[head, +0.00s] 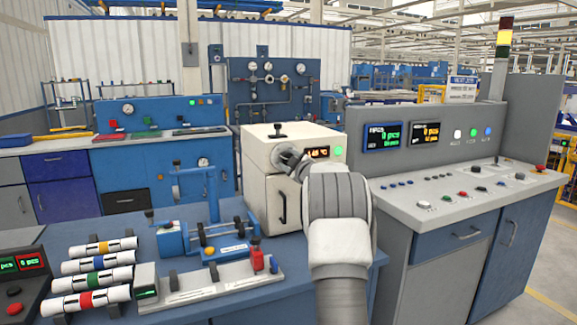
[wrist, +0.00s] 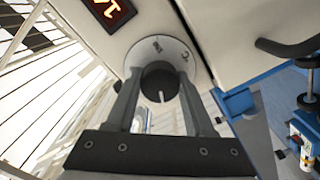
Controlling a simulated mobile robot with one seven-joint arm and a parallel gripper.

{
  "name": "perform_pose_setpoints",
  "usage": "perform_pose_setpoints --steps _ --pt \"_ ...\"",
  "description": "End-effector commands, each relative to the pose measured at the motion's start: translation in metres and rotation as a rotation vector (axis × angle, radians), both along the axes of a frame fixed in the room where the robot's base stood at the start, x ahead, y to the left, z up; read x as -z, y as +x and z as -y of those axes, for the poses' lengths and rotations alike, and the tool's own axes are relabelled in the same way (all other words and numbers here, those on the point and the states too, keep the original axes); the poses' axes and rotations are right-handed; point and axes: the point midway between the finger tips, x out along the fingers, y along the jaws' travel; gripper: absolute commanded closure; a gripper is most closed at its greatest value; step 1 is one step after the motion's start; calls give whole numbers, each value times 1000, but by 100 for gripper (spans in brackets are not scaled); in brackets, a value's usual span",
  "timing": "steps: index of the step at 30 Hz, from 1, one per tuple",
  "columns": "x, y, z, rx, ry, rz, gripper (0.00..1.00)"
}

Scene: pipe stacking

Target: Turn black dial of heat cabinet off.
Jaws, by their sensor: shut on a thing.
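The white heat cabinet (head: 262,165) stands at the back of the blue bench, with a lit orange display (head: 318,152) and a lit green lamp (head: 338,152) on its upper front. My gripper (head: 287,158) is at the cabinet's upper front, left of the display. In the wrist view, the fingers of my gripper (wrist: 160,78) are shut on the black dial (wrist: 160,88), one on each side. The dial has a white pointer line and sits on a pale round plate (wrist: 178,50) with small marks, too small to read. My arm hides the dial in the head view.
The cabinet's door handle (head: 283,206) is below the dial; the black handle (wrist: 290,47) also shows in the wrist view. A blue clamp fixture (head: 205,235) and banded white pipes (head: 92,280) are at left. A grey control console (head: 440,190) stands close at right.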

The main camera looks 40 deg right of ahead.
Motion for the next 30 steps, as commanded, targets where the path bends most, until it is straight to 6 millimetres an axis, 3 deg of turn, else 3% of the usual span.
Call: perform_pose_setpoints --steps 18,30 --pt "2 0 0 0 -565 -134 100" --pt "0 0 0 0 -839 -202 100"
